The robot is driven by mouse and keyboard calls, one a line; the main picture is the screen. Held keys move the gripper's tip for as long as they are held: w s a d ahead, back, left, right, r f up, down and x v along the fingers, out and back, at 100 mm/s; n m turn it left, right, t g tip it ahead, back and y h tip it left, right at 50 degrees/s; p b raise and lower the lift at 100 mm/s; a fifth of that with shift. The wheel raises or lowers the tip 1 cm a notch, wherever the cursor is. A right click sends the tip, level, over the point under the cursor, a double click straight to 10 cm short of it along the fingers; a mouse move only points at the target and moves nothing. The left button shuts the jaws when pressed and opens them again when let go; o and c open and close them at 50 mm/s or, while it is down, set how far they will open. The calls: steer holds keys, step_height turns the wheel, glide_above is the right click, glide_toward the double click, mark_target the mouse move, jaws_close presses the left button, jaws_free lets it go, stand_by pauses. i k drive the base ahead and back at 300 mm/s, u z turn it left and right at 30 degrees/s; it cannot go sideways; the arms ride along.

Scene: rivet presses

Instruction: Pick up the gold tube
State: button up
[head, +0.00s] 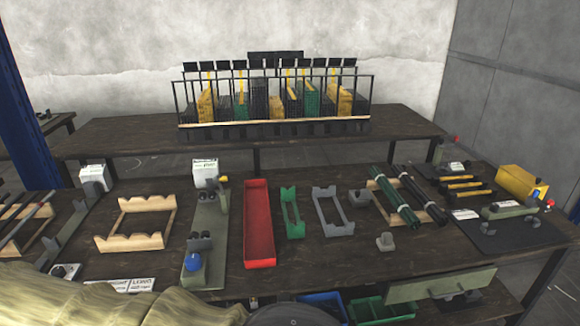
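I cannot single out the gold tube with certainty. My gripper is not seen in the head view.
The front bench (340,255) holds a red tray (259,225), a green cradle (292,212), a grey cradle (332,213), a wooden cradle (130,242) and a press plate (206,240). A yellow box (520,182) stands at the right end. Blue and green bins sit below the front edge.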

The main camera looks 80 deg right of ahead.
mark_target(473, 176)
steer(key=z, duration=3.75)
steer(key=i, duration=1.15)
steer(key=z, duration=0.35)
